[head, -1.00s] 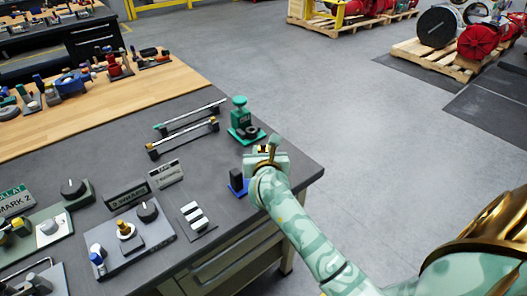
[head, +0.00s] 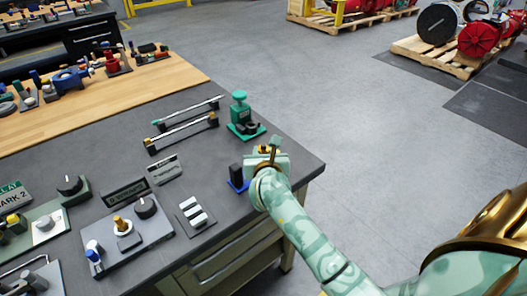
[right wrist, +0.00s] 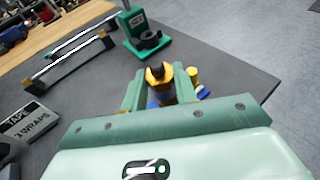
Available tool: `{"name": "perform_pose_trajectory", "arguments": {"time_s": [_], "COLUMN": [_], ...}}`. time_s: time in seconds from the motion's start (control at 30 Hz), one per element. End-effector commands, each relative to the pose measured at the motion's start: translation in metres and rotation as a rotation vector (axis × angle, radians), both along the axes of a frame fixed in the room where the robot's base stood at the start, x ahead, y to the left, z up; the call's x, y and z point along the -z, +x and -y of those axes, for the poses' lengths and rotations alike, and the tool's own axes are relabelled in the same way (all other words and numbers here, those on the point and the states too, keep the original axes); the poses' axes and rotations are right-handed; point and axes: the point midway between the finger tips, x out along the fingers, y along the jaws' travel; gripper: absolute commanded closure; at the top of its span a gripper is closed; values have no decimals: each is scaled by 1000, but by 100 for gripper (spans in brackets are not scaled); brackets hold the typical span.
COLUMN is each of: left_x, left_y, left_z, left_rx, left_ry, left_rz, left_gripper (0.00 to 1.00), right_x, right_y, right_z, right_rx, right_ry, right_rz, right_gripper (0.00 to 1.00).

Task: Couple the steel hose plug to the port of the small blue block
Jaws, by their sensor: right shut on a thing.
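My right gripper (head: 268,151) is over the near right corner of the grey bench, largely hidden in the head view by its own wrist. In the right wrist view its green fingers (right wrist: 160,88) are shut on a yellow-and-black piece (right wrist: 161,76), which I take for the hose plug; its steel end is not clear. A small blue piece (right wrist: 203,92) with a yellow knob shows just beyond the right finger, partly hidden. In the head view a blue base with a dark block (head: 237,179) stands just left of the gripper. I cannot tell whether plug and port touch. My left gripper is not in view.
A green press-like fixture (head: 241,115) stands just beyond the gripper. Two rail bars (head: 182,132) lie to its left. A panel with knobs (head: 128,240) and a white-keyed plate (head: 194,215) are nearer left. The bench's right edge is close.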

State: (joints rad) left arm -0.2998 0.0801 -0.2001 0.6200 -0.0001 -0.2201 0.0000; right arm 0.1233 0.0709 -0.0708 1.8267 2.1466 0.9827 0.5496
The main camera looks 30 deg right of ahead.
Motion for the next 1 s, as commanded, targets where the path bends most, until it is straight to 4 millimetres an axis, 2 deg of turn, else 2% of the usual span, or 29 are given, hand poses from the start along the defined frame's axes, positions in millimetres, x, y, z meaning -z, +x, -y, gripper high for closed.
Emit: {"name": "perform_pose_trajectory", "arguments": {"time_s": [0.4,0.43,0.5,0.83,1.0], "left_x": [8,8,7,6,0], "left_y": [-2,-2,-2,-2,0], "left_z": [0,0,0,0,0], "left_rx": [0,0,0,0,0], "left_ry": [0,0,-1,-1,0], "left_rz": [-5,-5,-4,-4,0], "left_gripper": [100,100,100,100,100], "right_x": [11,10,10,10,1], "right_y": [0,0,0,-2,-22], "right_z": [0,0,0,-1,-13], "right_rx": [0,0,0,0,-2], "right_ry": [-1,-1,0,0,1], "right_rz": [0,0,1,-1,1], "right_gripper": [98,66,46,46,46]}}
